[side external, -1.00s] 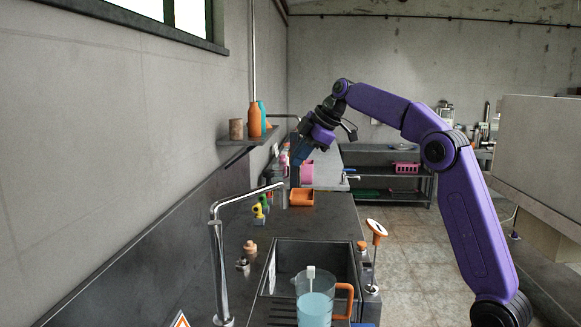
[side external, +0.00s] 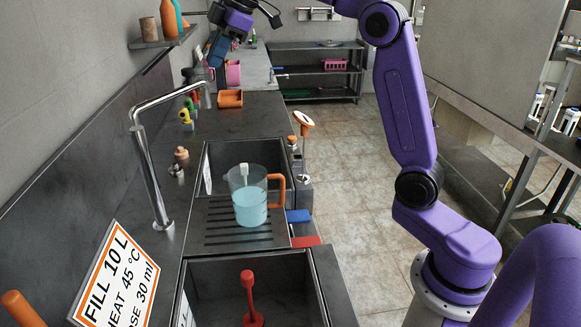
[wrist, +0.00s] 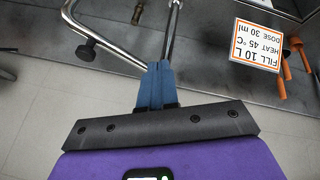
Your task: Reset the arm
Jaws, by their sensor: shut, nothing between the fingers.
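My gripper (side external: 214,62) is high at the top of the side external view, above the far end of the dark worktop (side external: 225,118). Its blue fingers point down. In the wrist view my gripper (wrist: 155,72) shows its blue fingers together with nothing held between them. In the side external view, the purple arm rises from its base at the right and reaches left across the top of the picture; its upper end is cut off by the frame.
A bent metal tap (side external: 150,165) stands left of the sink. A jug of blue liquid (side external: 249,203) with an orange handle stands on the slatted drainer (side external: 215,238). A sign (side external: 112,278) is at front left.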

